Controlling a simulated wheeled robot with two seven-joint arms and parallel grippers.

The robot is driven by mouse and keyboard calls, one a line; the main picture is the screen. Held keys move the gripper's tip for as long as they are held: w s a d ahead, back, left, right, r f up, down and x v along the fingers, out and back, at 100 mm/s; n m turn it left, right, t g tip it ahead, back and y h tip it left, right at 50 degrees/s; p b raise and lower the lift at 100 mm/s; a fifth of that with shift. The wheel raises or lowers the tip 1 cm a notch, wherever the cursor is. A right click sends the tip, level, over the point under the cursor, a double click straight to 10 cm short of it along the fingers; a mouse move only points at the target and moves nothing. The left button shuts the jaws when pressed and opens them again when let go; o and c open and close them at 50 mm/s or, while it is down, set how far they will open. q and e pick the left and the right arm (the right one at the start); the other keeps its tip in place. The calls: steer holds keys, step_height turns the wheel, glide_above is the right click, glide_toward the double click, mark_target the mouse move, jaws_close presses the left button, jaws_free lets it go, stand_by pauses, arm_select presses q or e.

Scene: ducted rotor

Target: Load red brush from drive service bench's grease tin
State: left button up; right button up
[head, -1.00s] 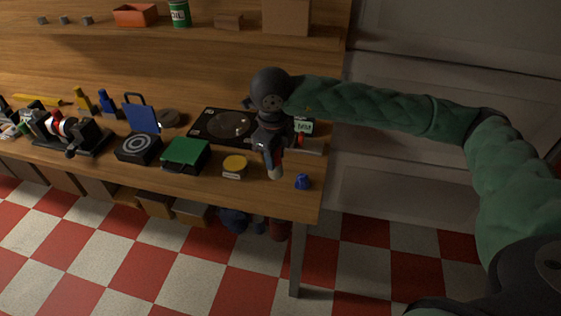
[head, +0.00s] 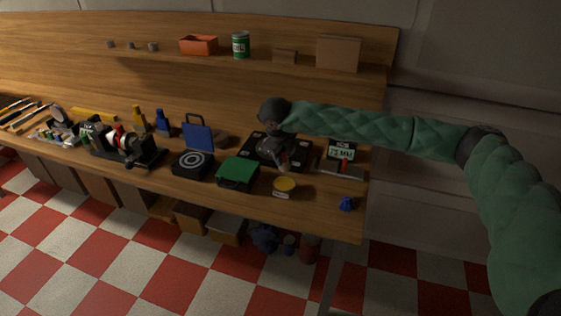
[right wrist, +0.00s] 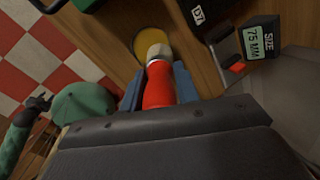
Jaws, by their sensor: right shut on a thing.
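My right gripper (head: 285,163) is over the right part of the bench, just behind the grease tin in the head view. In the right wrist view its blue fingers (right wrist: 158,84) are shut on the red brush (right wrist: 158,92). The brush's pale tip (right wrist: 158,52) points at the yellow grease tin (right wrist: 143,39) and overlaps its edge; I cannot tell whether it touches the grease. The tin (head: 284,187) stands open near the bench's front edge. A dark gripper on a green arm, apparently my left gripper (right wrist: 40,104), shows small at the left of the right wrist view; its jaws are unclear.
A green box (head: 238,173) stands left of the tin, and a blue cap-like piece (head: 346,204) lies right of it. A display reading 75 MM (head: 341,153) stands behind to the right. A black plate (head: 257,143) lies behind the tin.

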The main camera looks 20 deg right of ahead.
mark_target(283, 170)
steer(key=shift+d+f+t, duration=0.15)
steer(key=shift+f+t, duration=0.05)
steer(key=shift+t, duration=0.1)
steer(key=shift+a+f, duration=0.2)
steer(key=shift+f, duration=0.35)
arm_select(q)
steer(key=shift+w+f, duration=0.25)
steer(key=shift+f, duration=0.2)
arm_select(e)
steer(key=shift+d+f, duration=0.15)
steer(key=shift+f, duration=2.2)
arm_select(q)
steer(key=shift+t, duration=0.3)
steer(key=shift+f, duration=0.45)
arm_select(e)
steer(key=shift+f, duration=0.5)
arm_select(q)
steer(key=shift+f+b, duration=0.55)
steer(key=shift+b, duration=0.3)
